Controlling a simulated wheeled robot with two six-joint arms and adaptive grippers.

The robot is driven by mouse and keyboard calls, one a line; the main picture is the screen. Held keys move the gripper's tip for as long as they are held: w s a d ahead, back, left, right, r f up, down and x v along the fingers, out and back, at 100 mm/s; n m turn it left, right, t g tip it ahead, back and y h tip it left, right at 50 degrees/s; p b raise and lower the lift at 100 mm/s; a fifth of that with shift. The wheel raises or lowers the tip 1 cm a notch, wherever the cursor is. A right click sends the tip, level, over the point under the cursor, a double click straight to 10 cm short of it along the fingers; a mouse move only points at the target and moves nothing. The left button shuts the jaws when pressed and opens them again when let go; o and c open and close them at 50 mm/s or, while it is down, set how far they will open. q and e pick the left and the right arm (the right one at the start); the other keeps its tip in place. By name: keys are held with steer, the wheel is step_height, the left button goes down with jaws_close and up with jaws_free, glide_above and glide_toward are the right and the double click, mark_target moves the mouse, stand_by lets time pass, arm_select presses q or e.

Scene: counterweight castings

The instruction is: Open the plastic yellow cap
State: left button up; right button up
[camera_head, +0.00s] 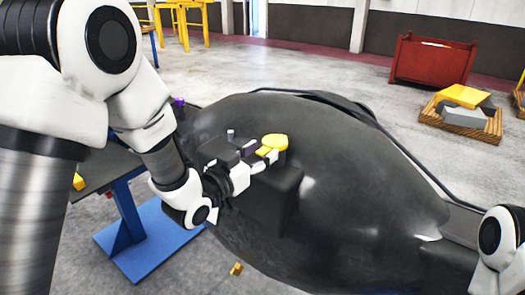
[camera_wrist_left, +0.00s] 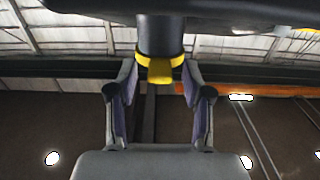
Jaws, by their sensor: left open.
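The yellow plastic cap (camera_head: 275,142) sits on top of the large dark grey casting (camera_head: 340,190), with a small tab pointing toward my left gripper. My left gripper (camera_head: 264,158) is open right beside the cap on its near left side. In the left wrist view the cap shows as a yellow band with a tab (camera_wrist_left: 160,70) around a dark neck (camera_wrist_left: 160,35). The tab lies between the open fingertips of the left gripper (camera_wrist_left: 157,78), with a visible gap on each side. My right gripper is out of view; only part of my right arm shows at the lower right.
A blue-legged table (camera_head: 122,215) stands at the left behind my left arm. A red bin (camera_head: 432,60) and a wooden pallet (camera_head: 470,124) with grey and yellow blocks stand at the back right. A small yellow piece (camera_head: 236,269) lies on the floor. Open floor lies behind the casting.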

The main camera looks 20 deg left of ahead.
arm_select(q)
steer(key=v, duration=0.6)
